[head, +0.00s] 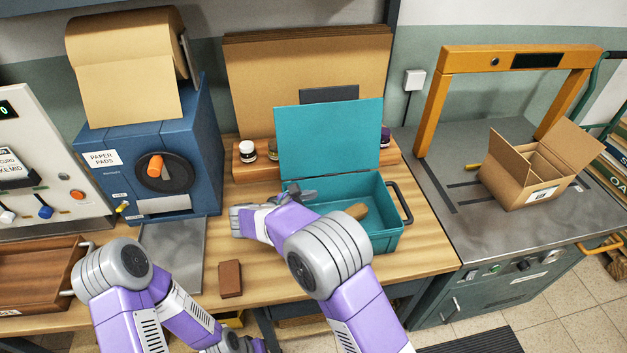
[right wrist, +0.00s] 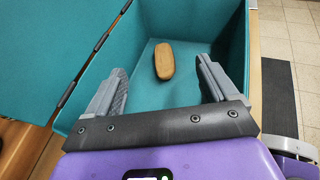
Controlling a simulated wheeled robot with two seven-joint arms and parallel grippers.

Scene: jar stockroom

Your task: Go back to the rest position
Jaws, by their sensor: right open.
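My right gripper (head: 300,194) is open and empty at the left side of the teal box (head: 390,237), by its rim. In the right wrist view, its two grey fingers (right wrist: 162,67) stand wide apart over the box's inside. A tan-brown oblong piece (head: 356,211) lies on the box floor; it also shows in the right wrist view (right wrist: 164,61), beyond the fingers and apart from them. The box's lid (head: 330,135) stands open at the back. My left arm is folded at the lower left; its gripper is not in view.
A brown block (head: 230,279) lies on the wooden bench in front. A blue paper-pad machine (head: 190,150) and a wooden tray (head: 35,265) stand left. Small jars (head: 248,151) sit on a rack behind the box. An open carton (head: 530,180) stands on the metal table right.

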